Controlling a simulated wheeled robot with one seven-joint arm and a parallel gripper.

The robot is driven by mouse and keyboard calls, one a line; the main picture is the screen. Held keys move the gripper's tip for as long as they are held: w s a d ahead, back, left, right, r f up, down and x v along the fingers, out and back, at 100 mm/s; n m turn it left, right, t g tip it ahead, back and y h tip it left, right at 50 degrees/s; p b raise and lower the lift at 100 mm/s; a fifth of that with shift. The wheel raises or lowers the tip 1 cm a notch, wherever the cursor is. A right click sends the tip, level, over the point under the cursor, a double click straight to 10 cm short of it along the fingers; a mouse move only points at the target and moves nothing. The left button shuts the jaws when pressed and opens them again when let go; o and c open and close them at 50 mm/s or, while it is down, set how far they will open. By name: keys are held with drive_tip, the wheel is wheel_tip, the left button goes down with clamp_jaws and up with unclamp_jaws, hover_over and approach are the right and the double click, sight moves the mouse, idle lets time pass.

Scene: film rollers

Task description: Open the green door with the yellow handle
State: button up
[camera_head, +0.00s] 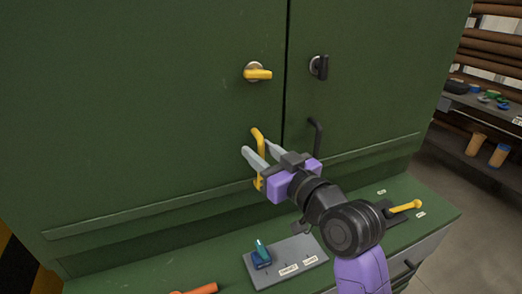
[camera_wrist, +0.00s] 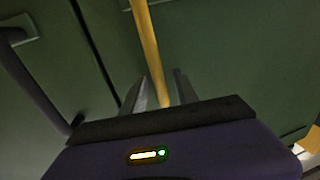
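The left green door (camera_head: 150,90) of a cabinet carries a yellow vertical bar handle (camera_head: 260,142) and a yellow turn-knob (camera_head: 258,73) above it, lying level. The door looks closed, with a thin dark seam on its right. My gripper (camera_head: 256,148) is at the yellow handle, its fingers apart on either side of the bar. In the wrist view, the yellow handle (camera_wrist: 148,45) runs down between the two grey fingers (camera_wrist: 159,90). A gap shows at least on one side; whether a finger touches the bar cannot be told.
The right green door (camera_head: 370,80) has a black knob (camera_head: 319,67) and black handle (camera_head: 315,138) close to my gripper. Below, a ledge holds a switch plate (camera_head: 286,262), a yellow lever (camera_head: 405,206) and an orange object (camera_head: 201,289). A shelf (camera_head: 485,103) stands at right.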

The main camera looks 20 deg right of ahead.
clamp_jaws()
idle(1.4)
